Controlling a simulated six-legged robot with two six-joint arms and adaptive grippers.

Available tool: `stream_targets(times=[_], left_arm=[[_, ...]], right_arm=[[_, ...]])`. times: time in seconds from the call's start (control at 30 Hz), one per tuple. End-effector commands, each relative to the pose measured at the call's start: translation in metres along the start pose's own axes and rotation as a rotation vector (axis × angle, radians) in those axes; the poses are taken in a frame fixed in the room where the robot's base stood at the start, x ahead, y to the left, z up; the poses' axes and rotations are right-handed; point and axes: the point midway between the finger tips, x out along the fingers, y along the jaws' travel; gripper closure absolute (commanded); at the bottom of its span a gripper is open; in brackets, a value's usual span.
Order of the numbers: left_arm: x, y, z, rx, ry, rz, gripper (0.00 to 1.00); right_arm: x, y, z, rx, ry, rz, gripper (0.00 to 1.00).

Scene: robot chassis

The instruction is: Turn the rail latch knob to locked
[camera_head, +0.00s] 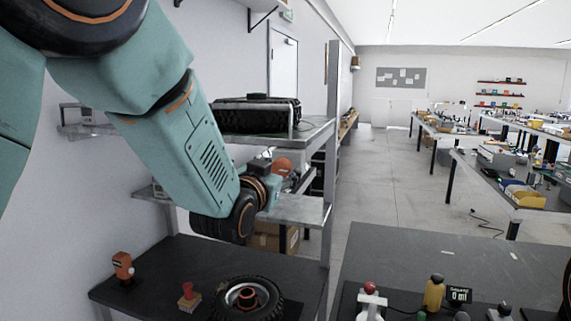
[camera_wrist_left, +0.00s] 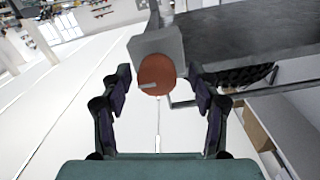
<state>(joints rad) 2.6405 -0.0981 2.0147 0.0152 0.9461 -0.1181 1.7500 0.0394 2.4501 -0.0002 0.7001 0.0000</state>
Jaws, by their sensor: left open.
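The rail latch knob (camera_wrist_left: 157,74) is a round orange-red disc on a grey block (camera_wrist_left: 156,43), with a pale mark at its lower left in the left wrist view. The knob also shows in the head view (camera_head: 283,166), just past my left wrist and below the shelf with the chassis. My left gripper (camera_wrist_left: 160,88) is open, with one finger to each side of the knob in the wrist view. I see no finger touching it, and the remaining distance is hard to tell. In the head view my left arm hides part of the gripper (camera_head: 290,182). My right gripper is not in view.
A black wheeled chassis (camera_head: 255,113) stands on the upper shelf (camera_head: 310,132). A metal post (camera_head: 330,180) rises beside the knob. A tyre (camera_head: 247,298) and small orange parts (camera_head: 123,266) are on the dark lower table (camera_head: 180,258). A cardboard box (camera_head: 268,240) stands beneath.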

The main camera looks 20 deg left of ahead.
Motion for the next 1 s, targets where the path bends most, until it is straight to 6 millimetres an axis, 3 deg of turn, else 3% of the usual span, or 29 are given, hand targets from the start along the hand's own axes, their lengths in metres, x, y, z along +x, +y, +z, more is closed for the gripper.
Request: stream_targets(times=[0.2, 0.5, 1.0], left_arm=[[0.014, 0.001, 0.000, 0.001, 0.000, -0.001, 0.39], [0.015, 0.003, 0.000, 0.001, 0.000, 0.000, 0.39], [0.015, 0.003, 0.000, 0.002, 0.000, 0.000, 0.82]], right_arm=[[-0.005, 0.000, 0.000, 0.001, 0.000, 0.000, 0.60], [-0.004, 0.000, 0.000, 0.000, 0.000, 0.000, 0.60], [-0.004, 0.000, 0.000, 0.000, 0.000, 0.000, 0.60]])
